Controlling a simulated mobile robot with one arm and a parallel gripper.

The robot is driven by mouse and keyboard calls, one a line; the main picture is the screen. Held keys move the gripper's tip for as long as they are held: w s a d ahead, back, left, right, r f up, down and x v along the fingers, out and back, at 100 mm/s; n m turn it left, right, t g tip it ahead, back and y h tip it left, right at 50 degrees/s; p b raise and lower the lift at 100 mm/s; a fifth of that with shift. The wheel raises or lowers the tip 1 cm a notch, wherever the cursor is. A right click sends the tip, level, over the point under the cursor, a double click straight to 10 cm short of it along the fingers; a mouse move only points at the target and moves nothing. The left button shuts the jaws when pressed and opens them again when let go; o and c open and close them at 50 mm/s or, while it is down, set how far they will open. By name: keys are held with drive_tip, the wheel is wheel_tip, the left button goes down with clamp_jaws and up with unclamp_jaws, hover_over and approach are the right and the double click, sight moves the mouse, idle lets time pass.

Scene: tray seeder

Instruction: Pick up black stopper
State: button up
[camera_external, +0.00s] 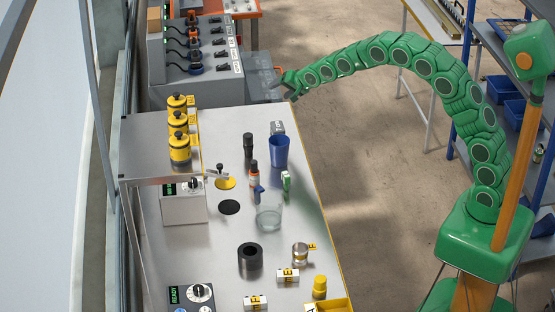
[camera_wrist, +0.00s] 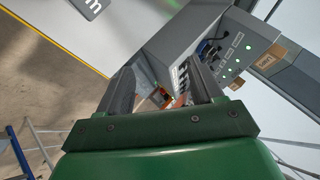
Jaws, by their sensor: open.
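Several dark things stand on the metal table (camera_external: 285,225) in the external view, and I cannot tell for sure which is the black stopper. A thick black cylinder with a hollow top (camera_external: 249,262) stands near the front middle. A flat black disc (camera_external: 229,207) lies left of the glass beaker. A slim black cylinder (camera_external: 248,147) stands left of the blue cup. My gripper (camera_external: 284,86) is past the table's back right end, beside the grey machine and apart from all of these. In the wrist view my gripper (camera_wrist: 162,88) is open, with nothing between its fingers.
The grey machine (camera_external: 205,75) with switches and cables is close to my gripper. A blue cup (camera_external: 279,152), glass beaker (camera_external: 269,216), yellow-capped jars (camera_external: 180,150) and small labelled blocks crowd the table. Floor is clear right of the table.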

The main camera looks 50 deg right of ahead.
drive_tip(key=a+f+m+g+y, duration=0.1)
drive_tip(key=f+m, duration=0.1)
drive_tip(key=s+a+f+m+g+y, duration=0.1)
drive_tip(key=a+f+m+g+y, duration=0.1)
drive_tip(key=m, duration=0.1)
drive_tip(key=s+a+f+m+g+y, duration=0.1)
drive_tip(key=f+m, duration=0.1)
drive_tip(key=shift+s+a+y, duration=0.2)
drive_tip(key=shift+a+y, duration=0.1)
drive_tip(key=a+r+m+g+y, duration=0.1)
drive_tip(key=a+r+m+y, duration=0.2)
drive_tip(key=a+r+y, duration=0.6)
approach(248, 139)
drive_tip(key=w+a+f, duration=0.1)
drive_tip(key=w, duration=0.1)
drive_tip(key=shift+h, duration=0.3)
drive_tip(key=shift+f+x, duration=0.15)
drive_tip(key=shift+x, duration=1.85)
drive_tip(key=shift+f+x, duration=0.15)
drive_tip(key=shift+x, duration=1.8)
drive_tip(key=shift+s+d, duration=0.1)
drive_tip(key=shift+s, duration=0.05)
drive_tip(key=shift+c, duration=0.2)
drive_tip(key=c, duration=1)
